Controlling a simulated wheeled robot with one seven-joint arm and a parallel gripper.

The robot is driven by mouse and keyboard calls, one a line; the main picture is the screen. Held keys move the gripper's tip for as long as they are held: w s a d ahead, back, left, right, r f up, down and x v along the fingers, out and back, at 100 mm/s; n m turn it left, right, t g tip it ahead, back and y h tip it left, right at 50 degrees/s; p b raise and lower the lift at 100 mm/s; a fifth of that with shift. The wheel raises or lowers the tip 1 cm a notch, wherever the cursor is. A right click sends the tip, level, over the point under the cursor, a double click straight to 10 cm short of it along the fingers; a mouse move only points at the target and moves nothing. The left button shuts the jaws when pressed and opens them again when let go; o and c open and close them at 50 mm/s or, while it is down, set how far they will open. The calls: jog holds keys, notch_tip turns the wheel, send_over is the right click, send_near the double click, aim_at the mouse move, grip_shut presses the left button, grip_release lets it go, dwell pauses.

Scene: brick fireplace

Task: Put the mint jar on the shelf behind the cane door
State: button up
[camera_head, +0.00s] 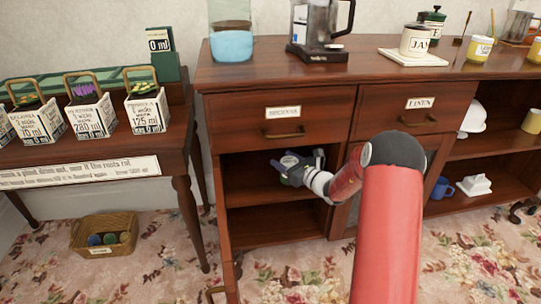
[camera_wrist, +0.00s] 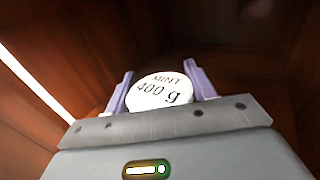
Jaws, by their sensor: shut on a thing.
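My gripper (camera_head: 294,167) is inside the open left compartment of the dark wooden sideboard, above its middle shelf (camera_head: 250,188). In the wrist view, the gripper's two purple fingers stand on either side of the mint jar (camera_wrist: 160,93), whose round white lid reads "MINT 400 g". The gripper is shut on the jar. The jar's body is hidden below the lid, so I cannot tell whether it touches the shelf. A door (camera_head: 224,225) stands open at the compartment's left, seen nearly edge-on; its cane face does not show clearly.
Compartment walls (camera_wrist: 60,60) are close around the gripper. Drawers (camera_head: 283,118) lie just above the opening. A plant table (camera_head: 100,150) is at left, with a basket (camera_head: 103,238) on the floor below.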

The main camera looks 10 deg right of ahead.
jog(key=x, duration=0.4)
jog(key=shift+r, duration=0.1)
jog(key=w+a, duration=0.1)
jog(key=w+f, duration=0.1)
jog(key=shift+w+a+p, duration=0.3)
jog(key=shift+w+a, duration=0.05)
jog(key=shift+a, duration=0.05)
jog(key=shift+f, duration=0.3)
jog(key=shift+f, duration=0.15)
jog(key=o, duration=1.4)
